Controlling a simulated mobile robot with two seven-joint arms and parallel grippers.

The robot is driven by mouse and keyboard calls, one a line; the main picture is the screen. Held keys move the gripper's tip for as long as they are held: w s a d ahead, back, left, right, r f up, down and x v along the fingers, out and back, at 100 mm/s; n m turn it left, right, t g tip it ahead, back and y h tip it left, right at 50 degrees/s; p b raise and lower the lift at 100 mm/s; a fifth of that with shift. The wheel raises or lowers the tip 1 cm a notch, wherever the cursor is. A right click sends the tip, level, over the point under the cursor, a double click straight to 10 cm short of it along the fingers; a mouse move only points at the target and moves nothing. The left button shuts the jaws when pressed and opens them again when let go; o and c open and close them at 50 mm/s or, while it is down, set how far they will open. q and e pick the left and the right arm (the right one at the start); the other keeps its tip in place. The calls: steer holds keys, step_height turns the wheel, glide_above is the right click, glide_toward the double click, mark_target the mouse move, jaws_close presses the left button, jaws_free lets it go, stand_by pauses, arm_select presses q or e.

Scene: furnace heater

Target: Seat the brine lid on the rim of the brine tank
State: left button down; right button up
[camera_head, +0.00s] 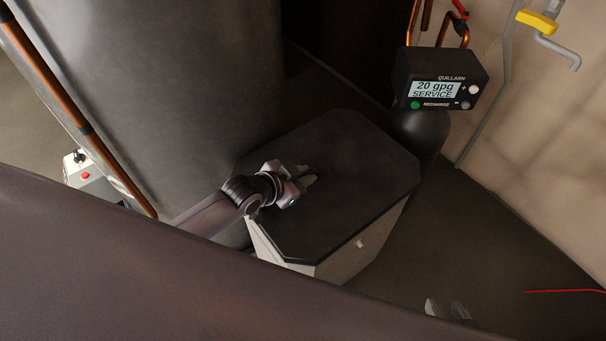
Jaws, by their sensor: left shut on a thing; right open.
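The brine lid (350,160) is a dark, flat plate with cut corners, in the middle of the head view. It lies over the top of the pale brine tank (345,264), whose front sides show below the lid's near edges. I cannot tell whether the lid touches the rim all round; its far and left sides hide the rim. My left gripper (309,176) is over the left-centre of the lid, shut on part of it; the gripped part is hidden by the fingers. My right gripper (446,310) shows only as pale, open fingertips at the lower right, apart from the tank.
A big grey cylinder (190,80) stands close behind the lid on the left. A black control box (440,84) reading "20 gpg SERVICE" sits behind right, near copper pipes. A grey pipe with a yellow handle (537,22) runs along the wall.

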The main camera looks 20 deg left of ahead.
arm_select(q)
steer(key=shift+r, duration=0.1)
steer(key=c, duration=1)
jaws_free()
steer(key=shift+o, duration=0.3)
steer(key=shift+f, duration=0.25)
steer(key=shift+p+v, duration=1.15)
steer(key=shift+v, duration=2.5)
steer(key=shift+d+r, duration=0.1)
steer(key=shift+r, duration=0.1)
steer(key=shift+s+d+r+p, duration=0.1)
steer(key=shift+s+r+p, duration=0.1)
steer(key=shift+s+p, duration=0.2)
steer(key=s+a+r+n+y+p, duration=0.1)
steer(key=s+r+n+p, duration=0.1)
steer(key=s+p, duration=0.3)
steer(key=s+a+r+n+y+p, duration=0.1)
steer(key=s+r+n+p, duration=0.2)
steer(key=s, duration=0.6)
steer(key=r+p, duration=0.1)
steer(key=p, duration=0.1)
steer(key=shift+s+r+y+p, duration=0.2)
steer(key=shift+s+y+p, duration=0.15)
steer(key=shift+y+p, duration=0.05)
